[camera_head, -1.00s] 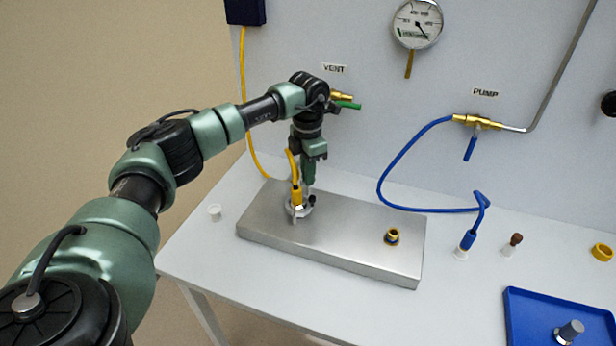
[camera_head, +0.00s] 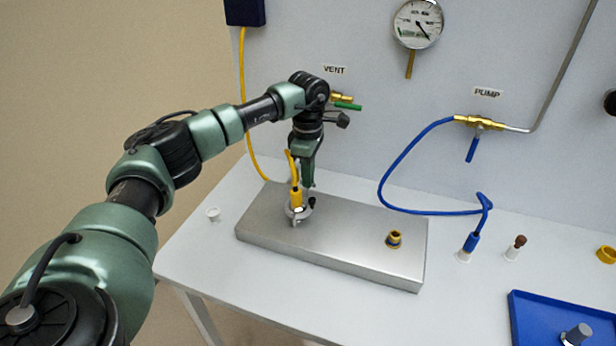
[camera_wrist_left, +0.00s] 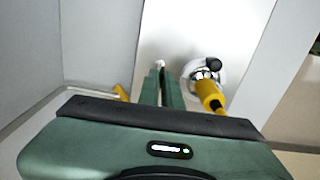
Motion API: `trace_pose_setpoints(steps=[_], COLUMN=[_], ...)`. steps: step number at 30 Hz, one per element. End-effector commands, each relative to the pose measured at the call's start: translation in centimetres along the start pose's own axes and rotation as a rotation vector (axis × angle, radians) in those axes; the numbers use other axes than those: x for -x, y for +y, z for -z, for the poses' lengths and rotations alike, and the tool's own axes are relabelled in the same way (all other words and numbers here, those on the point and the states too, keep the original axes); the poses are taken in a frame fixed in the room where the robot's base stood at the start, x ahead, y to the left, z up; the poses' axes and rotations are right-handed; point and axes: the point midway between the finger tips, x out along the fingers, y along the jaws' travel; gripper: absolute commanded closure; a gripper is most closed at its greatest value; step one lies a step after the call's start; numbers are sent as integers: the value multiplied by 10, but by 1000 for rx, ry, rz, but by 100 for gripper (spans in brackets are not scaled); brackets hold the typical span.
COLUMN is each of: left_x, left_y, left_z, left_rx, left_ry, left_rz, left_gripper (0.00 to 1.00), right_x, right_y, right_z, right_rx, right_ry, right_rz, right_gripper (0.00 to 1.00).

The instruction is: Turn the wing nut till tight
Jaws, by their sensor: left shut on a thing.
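A metal clamp (camera_head: 297,213) sits around the foot of the yellow hose's end fitting (camera_head: 295,197) on the left part of the steel block. The clamp also shows in the left wrist view (camera_wrist_left: 203,73), with a black knob beside it. My left gripper (camera_head: 308,186) points down just behind the yellow fitting. Its fingers (camera_wrist_left: 161,72) are nearly together, shut on a small pale piece that appears to be the wing nut (camera_wrist_left: 160,64). The fingers hide most of it, so its angle cannot be told. My right gripper is not in view.
The steel block (camera_head: 345,234) has a second, brass port (camera_head: 394,239) at its right. A blue hose (camera_head: 388,170) ends in a white holder to the right. A blue tray (camera_head: 540,318) is front right. The wall carries a gauge (camera_head: 418,23) and a green vent handle (camera_head: 348,106).

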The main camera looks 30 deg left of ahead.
Motion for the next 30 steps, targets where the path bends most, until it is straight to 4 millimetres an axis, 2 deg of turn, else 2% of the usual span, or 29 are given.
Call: trace_pose_setpoints(steps=[19,22,30], left_x=[-3,-3,-1], left_y=[-2,-2,-1], left_z=[1,1,0], left_rx=[-56,-55,-54], left_ry=[6,5,2], left_rz=[7,6,2], left_gripper=[100,73,73], right_x=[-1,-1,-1], right_y=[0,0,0], right_z=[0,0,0], right_rx=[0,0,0], right_ry=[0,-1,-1], right_rz=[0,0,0], right_gripper=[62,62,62])
